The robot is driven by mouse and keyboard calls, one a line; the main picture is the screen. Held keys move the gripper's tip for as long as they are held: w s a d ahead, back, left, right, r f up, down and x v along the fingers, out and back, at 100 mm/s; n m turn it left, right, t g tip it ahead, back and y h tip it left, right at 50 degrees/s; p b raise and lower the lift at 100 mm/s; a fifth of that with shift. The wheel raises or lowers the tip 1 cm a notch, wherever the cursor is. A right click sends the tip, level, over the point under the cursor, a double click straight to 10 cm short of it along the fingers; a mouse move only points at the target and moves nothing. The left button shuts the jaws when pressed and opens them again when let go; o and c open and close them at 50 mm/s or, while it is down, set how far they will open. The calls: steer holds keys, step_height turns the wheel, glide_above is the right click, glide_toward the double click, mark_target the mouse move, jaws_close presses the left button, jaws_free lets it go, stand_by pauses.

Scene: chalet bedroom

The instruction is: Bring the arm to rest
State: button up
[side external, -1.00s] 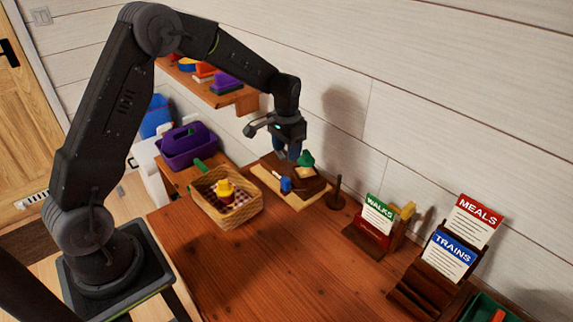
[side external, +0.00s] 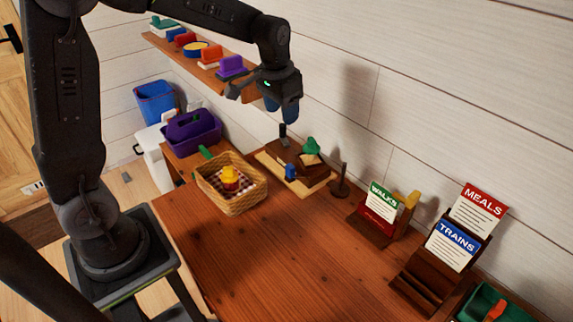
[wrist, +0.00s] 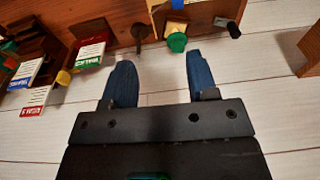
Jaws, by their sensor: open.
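My gripper (side external: 283,106) hangs above the back of the wooden desk (side external: 240,255), near the white plank wall. Its two blue fingers point down. In the wrist view, my gripper (wrist: 158,88) shows its fingers spread apart with nothing between them. It is clear of the wooden board (side external: 268,165) below it, which carries a dark wooden block, a green-topped item (side external: 312,146) and a small blue item (side external: 291,172).
A wicker basket (side external: 232,208) with a yellow and red item stands left of the board. Card holders labelled WALKS (side external: 383,200), TRAINS (side external: 452,246) and MEALS (side external: 480,209) stand at right. A wall shelf (side external: 190,65) with several coloured objects is close behind my arm. The desk's front is clear.

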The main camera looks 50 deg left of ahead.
steer(key=s+d+r+t, duration=0.2)
steer(key=s+d+r, duration=0.1)
steer(key=s, duration=0.7)
steer(key=s+d+r+t, duration=0.2)
steer(key=s+d+r, duration=0.1)
steer(key=s, duration=0.8)
steer(key=shift+s, duration=0.25)
steer(key=shift+r, duration=0.1)
stand_by(1.0)
